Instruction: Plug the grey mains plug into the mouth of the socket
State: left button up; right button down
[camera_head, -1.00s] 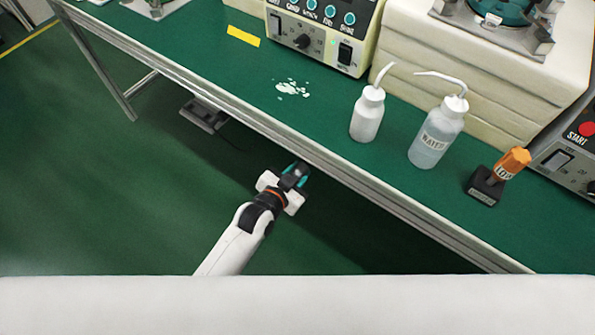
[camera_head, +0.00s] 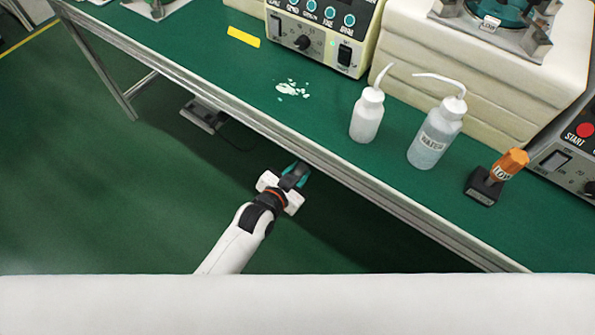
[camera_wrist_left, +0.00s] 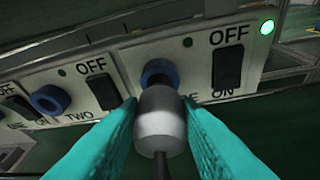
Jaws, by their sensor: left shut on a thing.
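The grey mains plug (camera_wrist_left: 162,118) is between the teal fingers of my left gripper (camera_wrist_left: 158,125) in the left wrist view, its dark cable trailing toward the camera. My left gripper (camera_head: 297,172) is shut on it, by the bench's front edge in the head view. A blue ringed socket (camera_wrist_left: 158,70) with a dark mouth is right ahead of the plug on a pale panel. The plug's front overlaps the lower part of the ring; I cannot tell whether it touches or enters the mouth. The plug is not clear in the head view. My right gripper is not in view.
Another blue socket (camera_wrist_left: 50,99), labelled TWO, is to the left. Black OFF/ON switches (camera_wrist_left: 227,67) flank the sockets, and a green lamp (camera_wrist_left: 267,27) glows at right. The green bench (camera_head: 300,110) carries two wash bottles (camera_head: 437,135). A dark pedal (camera_head: 203,114) is on the floor.

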pick_arm(q)
jog(key=shift+w+d, duration=0.2)
jog(key=shift+w, duration=0.1)
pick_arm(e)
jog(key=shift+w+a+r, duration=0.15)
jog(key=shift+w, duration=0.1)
pick_arm(q)
jog(key=shift+w+d, duration=0.2)
jog(key=shift+w, duration=0.05)
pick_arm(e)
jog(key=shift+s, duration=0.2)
pick_arm(q)
jog(key=shift+w+d, duration=0.15)
jog(key=shift+w, duration=0.1)
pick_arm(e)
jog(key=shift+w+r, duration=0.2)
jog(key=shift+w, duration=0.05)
pick_arm(q)
jog(key=shift+w+d+b, duration=0.15)
jog(key=shift+b, duration=0.15)
jog(key=o, duration=1)
jog(key=shift+o, duration=0.2)
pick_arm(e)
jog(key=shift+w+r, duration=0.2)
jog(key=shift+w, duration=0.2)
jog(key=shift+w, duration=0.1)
